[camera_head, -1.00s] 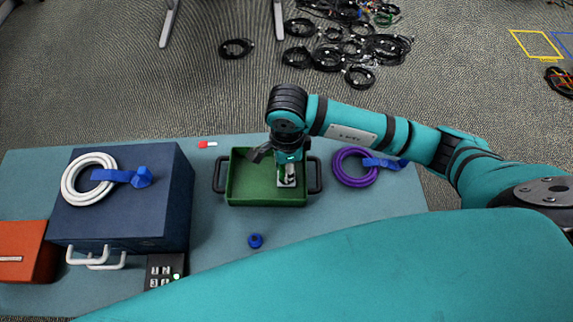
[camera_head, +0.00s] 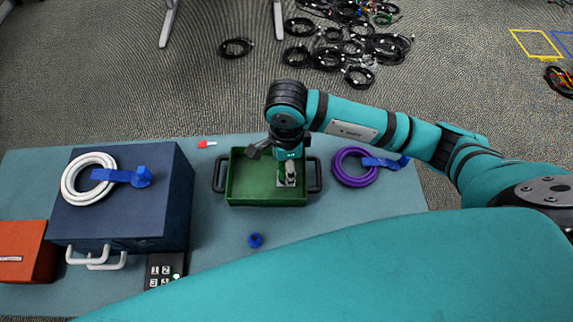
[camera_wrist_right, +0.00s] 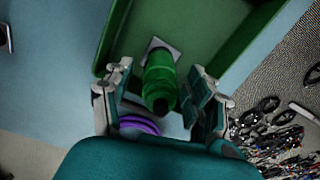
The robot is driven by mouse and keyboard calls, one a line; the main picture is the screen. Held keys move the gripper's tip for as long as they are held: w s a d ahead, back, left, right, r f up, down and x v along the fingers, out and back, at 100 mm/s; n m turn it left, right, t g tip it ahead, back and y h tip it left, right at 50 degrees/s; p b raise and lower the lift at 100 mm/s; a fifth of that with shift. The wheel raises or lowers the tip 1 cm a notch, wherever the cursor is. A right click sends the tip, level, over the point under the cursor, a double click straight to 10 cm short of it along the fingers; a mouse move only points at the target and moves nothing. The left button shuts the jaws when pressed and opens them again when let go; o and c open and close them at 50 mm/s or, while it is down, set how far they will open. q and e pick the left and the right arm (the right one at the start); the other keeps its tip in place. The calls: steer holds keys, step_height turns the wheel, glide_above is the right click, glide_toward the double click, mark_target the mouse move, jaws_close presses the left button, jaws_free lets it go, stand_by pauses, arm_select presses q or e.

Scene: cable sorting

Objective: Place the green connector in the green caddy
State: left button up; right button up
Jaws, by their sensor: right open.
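The green caddy (camera_head: 240,182) stands on the table in the head view, with a dark handle at each end. My right gripper (camera_head: 289,175) points down into its right half. In the right wrist view my right gripper (camera_wrist_right: 158,75) is open, with one finger on each side of the green connector (camera_wrist_right: 160,84). The connector has a silver square plate (camera_wrist_right: 163,46) at its far end and lies within the caddy's outline. I cannot tell whether it touches the floor of the caddy. In the head view my gripper mostly hides it. My left gripper is not in view.
A blue case (camera_head: 120,215) with a white cable coil (camera_head: 70,178) stands left of the caddy. A purple coil (camera_head: 341,168) lies close to its right handle. A small blue part (camera_head: 255,240) lies in front, a red one (camera_head: 206,144) behind. An orange box (camera_head: 25,245) is far left.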

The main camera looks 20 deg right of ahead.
step_height(320, 180, up, 11)
steer(key=shift+f+b, duration=0.1)
steer(key=shift+b, duration=0.3)
steer(key=shift+a, duration=0.1)
